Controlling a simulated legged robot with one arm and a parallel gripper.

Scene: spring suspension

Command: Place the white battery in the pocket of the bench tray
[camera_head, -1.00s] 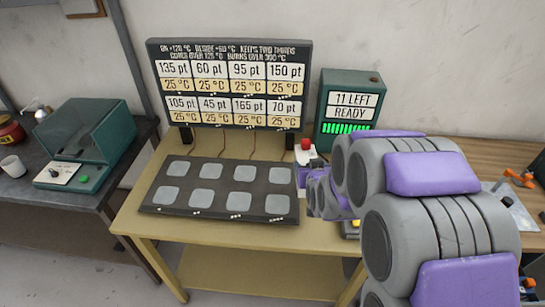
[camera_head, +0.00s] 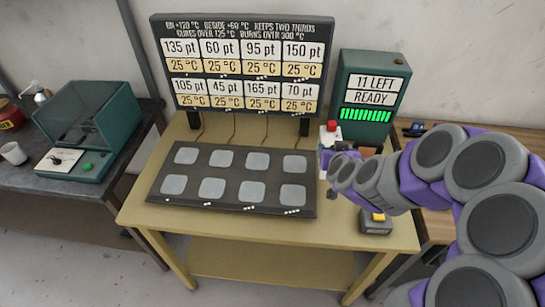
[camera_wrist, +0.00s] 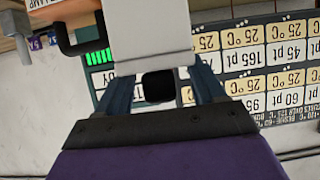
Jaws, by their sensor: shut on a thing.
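My gripper (camera_wrist: 158,76) is shut on a white block (camera_wrist: 148,35) in the wrist view, with a dark finger on each side of its lower end. This block looks like the white battery; its upper part runs out of the frame. In the head view my gripper (camera_head: 327,164) is over the right part of the yellow bench, just right of the dark plate. I cannot pick out a tray pocket in either view.
The dark plate (camera_head: 232,178) with several grey pads fills the bench's left and middle. Behind it stands a temperature board (camera_head: 245,68), with a green counter box (camera_head: 371,95) to its right. A red button (camera_head: 330,131) is close behind my gripper. A grey box with a yellow button (camera_head: 375,222) sits at the front right.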

